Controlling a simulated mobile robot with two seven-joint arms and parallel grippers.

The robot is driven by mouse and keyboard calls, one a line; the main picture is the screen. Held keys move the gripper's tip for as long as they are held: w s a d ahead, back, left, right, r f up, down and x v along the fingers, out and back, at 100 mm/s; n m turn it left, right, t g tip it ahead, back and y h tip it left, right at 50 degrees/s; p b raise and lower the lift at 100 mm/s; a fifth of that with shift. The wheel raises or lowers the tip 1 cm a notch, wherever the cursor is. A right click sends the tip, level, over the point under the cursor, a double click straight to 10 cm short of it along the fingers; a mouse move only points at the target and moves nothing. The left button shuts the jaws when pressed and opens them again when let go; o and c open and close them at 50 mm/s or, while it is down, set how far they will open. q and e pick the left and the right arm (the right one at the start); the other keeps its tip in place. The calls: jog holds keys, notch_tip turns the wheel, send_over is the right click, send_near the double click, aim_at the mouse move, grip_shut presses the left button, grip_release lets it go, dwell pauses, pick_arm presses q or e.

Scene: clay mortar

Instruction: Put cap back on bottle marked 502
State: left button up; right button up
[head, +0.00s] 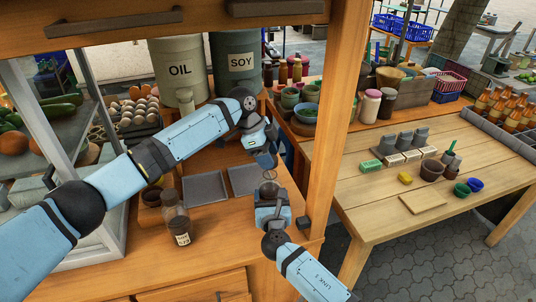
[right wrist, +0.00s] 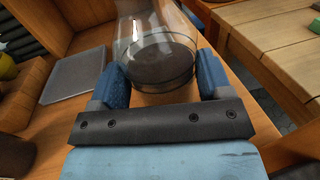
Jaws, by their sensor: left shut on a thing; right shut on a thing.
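A clear glass bottle (right wrist: 155,60) with dark contents stands between the blue fingers of my right gripper (right wrist: 158,86) in the right wrist view. In the head view my right gripper (head: 269,192) is low on it, and only a small part of the glass bottle (head: 269,175) shows. My left gripper (head: 266,161) is shut just above the bottle, pointing down. What it holds is too small and covered to make out; I cannot tell whether it touches the bottle. No 502 marking is legible on the held bottle.
Another glass bottle (head: 173,201) with a dark labelled lower part stands left on the counter. Two grey trays (head: 205,187) lie behind. A wooden post (head: 335,110) rises close to the right of my grippers. A wooden table (head: 400,215) with small pots stands beyond it.

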aim_at(273, 155)
pick_arm(q)
jog(key=shift+f, duration=0.9)
jog(key=shift+f, duration=0.55)
pick_arm(e)
jog(key=c, duration=0.4)
pick_arm(q)
jog(key=m, duration=0.2)
jog(key=m+g, duration=0.1)
jog(key=m, duration=0.1)
jog(key=m+g+y, duration=0.1)
jog(key=m, duration=0.1)
jog(key=shift+w+d, duration=0.15)
jog(key=shift+w, duration=0.1)
pick_arm(e)
jog(key=shift+c, duration=0.2)
pick_arm(q)
jog(key=m+y, duration=0.1)
jog(key=m, duration=0.2)
jog(key=m+g+y, duration=0.1)
jog(key=m, duration=0.2)
jog(key=shift+d+g, duration=0.15)
jog(key=shift+g, duration=0.15)
jog(key=m+y, duration=0.2)
jog(key=m, duration=0.3)
jog(key=shift+d, duration=0.1)
jog(key=m+y, duration=0.1)
jog(key=m, duration=0.3)
jog(key=shift+d+y, duration=0.15)
jog(key=shift+y, duration=0.25)
jog(key=shift+m, duration=0.9)
